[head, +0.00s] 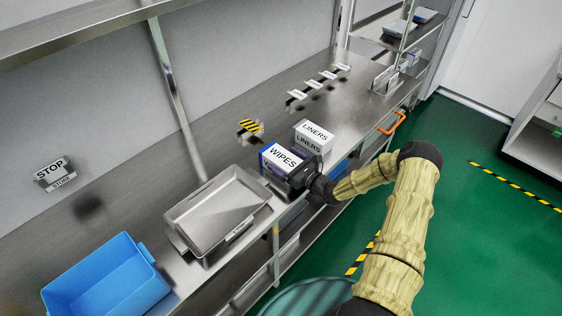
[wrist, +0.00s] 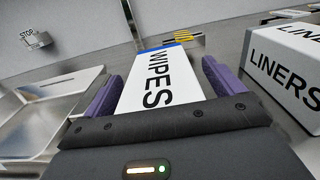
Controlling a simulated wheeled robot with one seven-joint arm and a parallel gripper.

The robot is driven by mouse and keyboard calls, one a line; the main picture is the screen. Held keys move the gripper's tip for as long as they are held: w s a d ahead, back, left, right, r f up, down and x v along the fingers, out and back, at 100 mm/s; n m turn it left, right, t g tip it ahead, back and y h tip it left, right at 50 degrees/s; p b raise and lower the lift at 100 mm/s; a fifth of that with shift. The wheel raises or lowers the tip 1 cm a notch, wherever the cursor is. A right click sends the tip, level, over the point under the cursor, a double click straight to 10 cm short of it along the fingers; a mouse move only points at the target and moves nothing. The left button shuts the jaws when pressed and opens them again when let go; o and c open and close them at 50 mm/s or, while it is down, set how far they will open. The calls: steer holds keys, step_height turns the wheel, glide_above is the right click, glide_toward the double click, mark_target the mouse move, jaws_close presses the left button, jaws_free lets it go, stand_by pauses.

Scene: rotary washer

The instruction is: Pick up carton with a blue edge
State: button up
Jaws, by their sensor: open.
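The carton with a blue edge (head: 283,158) is a white box marked WIPES, standing on the steel counter left of the LINERS carton. In the wrist view the WIPES carton (wrist: 158,80) lies between the two purple fingers, its blue edge at the far end. My gripper (head: 296,175) is at the carton's near side. In the wrist view my gripper (wrist: 158,88) is open, with one finger on each side of the carton. A narrow gap shows at the right finger; I cannot tell whether the left finger touches.
The LINERS carton (head: 314,135) stands close on the right and also shows in the wrist view (wrist: 290,62). A steel tray (head: 217,208) lies to the left, with a blue bin (head: 105,280) beyond it. A striped yellow-black block (head: 251,127) sits behind.

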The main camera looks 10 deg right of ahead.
stand_by(0.3)
steer(key=shift+s+a, duration=0.1)
steer(key=c, duration=1.2)
steer(key=shift+c, duration=0.2)
step_height(320, 180, up, 10)
steer(key=shift+r+b, duration=0.1)
steer(key=shift+b, duration=0.9)
step_height(320, 180, up, 10)
steer(key=p, duration=1)
